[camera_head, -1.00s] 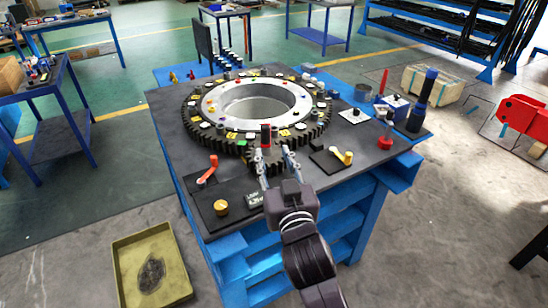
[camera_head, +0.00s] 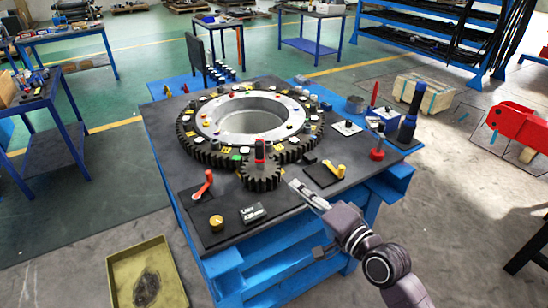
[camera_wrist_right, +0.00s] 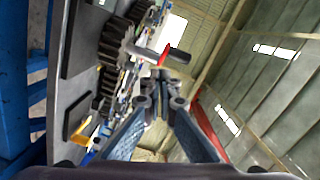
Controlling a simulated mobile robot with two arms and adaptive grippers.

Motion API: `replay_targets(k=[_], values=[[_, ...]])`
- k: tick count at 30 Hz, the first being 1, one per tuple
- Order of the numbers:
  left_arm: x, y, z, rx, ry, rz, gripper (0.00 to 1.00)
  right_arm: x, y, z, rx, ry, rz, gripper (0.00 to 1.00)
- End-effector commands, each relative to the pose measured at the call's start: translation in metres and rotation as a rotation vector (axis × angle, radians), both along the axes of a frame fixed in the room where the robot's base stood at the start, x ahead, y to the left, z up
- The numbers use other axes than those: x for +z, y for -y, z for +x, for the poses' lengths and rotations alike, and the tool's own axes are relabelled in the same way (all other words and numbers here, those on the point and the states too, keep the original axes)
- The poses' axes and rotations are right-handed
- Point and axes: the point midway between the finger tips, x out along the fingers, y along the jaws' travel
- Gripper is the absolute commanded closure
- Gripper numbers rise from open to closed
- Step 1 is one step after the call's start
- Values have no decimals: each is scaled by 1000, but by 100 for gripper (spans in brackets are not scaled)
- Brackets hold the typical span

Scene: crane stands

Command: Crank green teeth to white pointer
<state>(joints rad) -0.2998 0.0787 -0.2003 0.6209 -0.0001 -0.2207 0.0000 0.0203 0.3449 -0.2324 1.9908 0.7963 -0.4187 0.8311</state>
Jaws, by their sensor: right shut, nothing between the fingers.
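The large dark toothed ring (camera_head: 187,142) lies flat on the table, with a pale metal inner ring and several coloured marks. A green mark (camera_head: 236,157) sits at its front edge, close to the small dark pinion gear (camera_head: 262,178). A red and black upright crank handle (camera_head: 260,151) stands on the pinion; the handle (camera_wrist_right: 176,54) also shows in the right wrist view. I cannot single out the white pointer among the pale marks. My right gripper (camera_head: 291,183) is shut and empty, right of the pinion and apart from the handle. My left gripper is out of view.
A red lever (camera_head: 203,187), a yellow knob (camera_head: 216,222) and a small label block (camera_head: 252,213) sit at the table's front left. A yellow lever (camera_head: 336,170) is close behind my right gripper.

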Motion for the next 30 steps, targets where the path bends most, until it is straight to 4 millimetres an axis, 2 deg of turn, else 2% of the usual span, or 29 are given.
replay_targets(k=[1,6,11,17,27,30], values=[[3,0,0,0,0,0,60,4,11,0,3,-32,63,100],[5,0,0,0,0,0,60,15,32,1,12,-110,246,100],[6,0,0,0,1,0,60,20,37,4,14,-133,308,100],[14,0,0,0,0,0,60,23,23,25,16,-132,311,100],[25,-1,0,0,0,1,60,22,-13,84,15,-133,307,100],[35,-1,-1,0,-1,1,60,24,-29,89,17,-135,309,100]])
